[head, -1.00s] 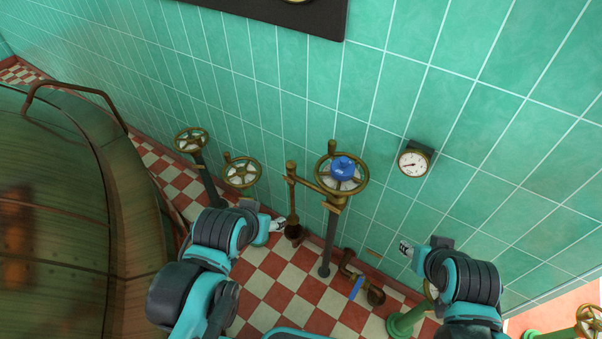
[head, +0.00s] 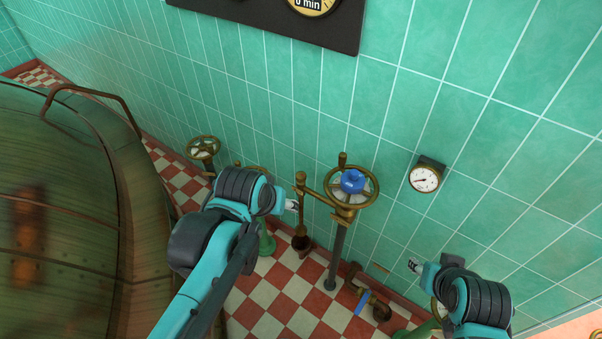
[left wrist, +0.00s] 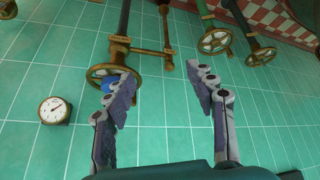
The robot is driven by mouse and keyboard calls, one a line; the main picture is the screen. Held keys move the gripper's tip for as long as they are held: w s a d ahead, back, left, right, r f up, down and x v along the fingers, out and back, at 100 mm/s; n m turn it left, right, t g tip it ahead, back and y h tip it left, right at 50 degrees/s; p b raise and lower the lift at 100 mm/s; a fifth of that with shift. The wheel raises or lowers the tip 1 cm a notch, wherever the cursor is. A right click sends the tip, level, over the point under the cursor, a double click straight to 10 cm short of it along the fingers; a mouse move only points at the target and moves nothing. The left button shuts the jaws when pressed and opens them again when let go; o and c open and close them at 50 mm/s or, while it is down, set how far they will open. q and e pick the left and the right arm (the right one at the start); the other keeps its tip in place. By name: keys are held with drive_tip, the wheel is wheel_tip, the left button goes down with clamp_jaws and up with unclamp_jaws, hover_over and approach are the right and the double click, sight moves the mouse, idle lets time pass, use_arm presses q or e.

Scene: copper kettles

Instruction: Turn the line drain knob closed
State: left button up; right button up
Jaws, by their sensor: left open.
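A blue knob (head: 353,181) sits at the hub of a brass handwheel (head: 371,196) on a dark upright pipe. A blue lever (head: 362,302) is on a low brass pipe fitting near the floor. No label shows which is the line drain knob. My left gripper (head: 291,204) is left of the handwheel, apart from it, near a brass side pipe. In the left wrist view my left gripper (left wrist: 160,72) is open and empty, with the blue knob (left wrist: 110,83) partly behind one finger. My right gripper (head: 415,266) is low at the right, its jaws too small to judge.
A round gauge (head: 424,179) is on the green tiled wall (head: 480,130), right of the handwheel. Another handwheel (head: 203,148) stands farther left; one more is mostly behind my left arm. A large copper vessel (head: 60,200) fills the left. Checkered floor (head: 285,300) lies below.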

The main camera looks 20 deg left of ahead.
use_arm(q)
drive_tip(key=w+r+n+g, duration=0.2)
drive_tip(key=w+n, duration=0.1)
drive_tip(key=w, duration=0.7)
drive_tip(key=n+g, duration=0.4)
drive_tip(key=n, duration=0.2)
hover_over(301, 174)
wheel_tip(301, 174, down, 17)
drive_tip(key=shift+s+f, duration=0.1)
wheel_tip(301, 174, down, 8)
drive_tip(key=shift+f+b, duration=0.1)
drive_tip(key=shift+b, duration=1)
drive_tip(key=c, duration=1.2)
